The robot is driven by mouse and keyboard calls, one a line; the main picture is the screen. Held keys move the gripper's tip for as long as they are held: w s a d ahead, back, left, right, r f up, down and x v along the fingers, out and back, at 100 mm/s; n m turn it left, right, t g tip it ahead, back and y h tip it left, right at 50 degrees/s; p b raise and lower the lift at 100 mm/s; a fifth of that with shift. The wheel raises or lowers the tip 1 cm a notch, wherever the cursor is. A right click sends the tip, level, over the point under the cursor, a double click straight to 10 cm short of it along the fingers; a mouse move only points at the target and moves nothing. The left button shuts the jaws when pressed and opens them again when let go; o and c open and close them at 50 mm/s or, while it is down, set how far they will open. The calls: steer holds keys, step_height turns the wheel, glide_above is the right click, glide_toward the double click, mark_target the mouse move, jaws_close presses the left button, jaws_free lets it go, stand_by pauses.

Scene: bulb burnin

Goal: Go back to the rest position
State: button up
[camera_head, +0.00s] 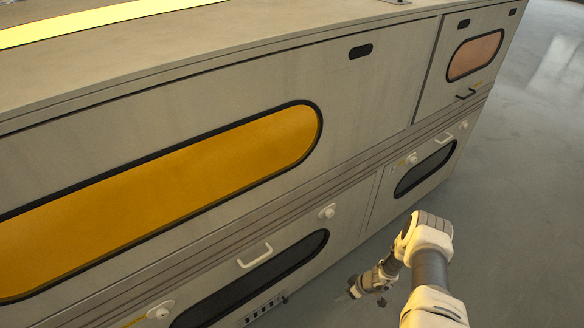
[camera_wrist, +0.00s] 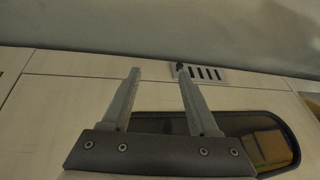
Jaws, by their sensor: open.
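My gripper (camera_head: 356,291) hangs low in front of the cabinet (camera_head: 340,215), near its lower right part in the head view. In the wrist view my gripper (camera_wrist: 158,80) shows two fingers spread apart with nothing between them. Beyond the fingers is the pale cabinet front (camera_wrist: 75,90) with a dark rounded window (camera_wrist: 270,140) and a small slotted vent (camera_wrist: 205,73). The fingertips are small in the head view, and whether they touch the cabinet cannot be told there.
The cabinet front carries a long amber window (camera_head: 190,190), a pale handle (camera_head: 255,256), white knobs (camera_head: 327,212) and a dark handle (camera_head: 466,95). A yellow strip (camera_head: 90,22) lies on its top. Grey floor (camera_head: 520,200) is clear at the right.

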steer(key=w+r, duration=0.7)
steer(key=r, duration=0.4)
steer(key=w+a+r+m, duration=0.1)
steer(key=w+a+r, duration=0.15)
steer(key=r, duration=1.45)
steer(key=w+a+r+m, duration=0.1)
steer(key=w+r, duration=0.2)
steer(key=r, duration=1.4)
steer(key=s+a+r+m+t+h, duration=0.1)
steer(key=s+a+r, duration=0.1)
steer(key=s+r, duration=0.65)
steer(key=s+a+r+m+h, duration=0.15)
steer(key=s+r, duration=0.35)
steer(key=r, duration=0.7)
steer(key=s+d+r+m+t+h, duration=0.1)
steer(key=s+r+m, duration=0.15)
steer(key=s, duration=0.75)
steer(key=s+d+r+m+t+h, duration=0.15)
steer(key=s+r, duration=0.25)
steer(key=s, duration=0.6)
step_height(320, 180, up, 15)
steer(key=p, duration=1.4)
steer(key=shift+w+a+y+p, duration=0.3)
steer(key=shift+w+a+p, duration=0.05)
steer(key=shift+w, duration=0.05)
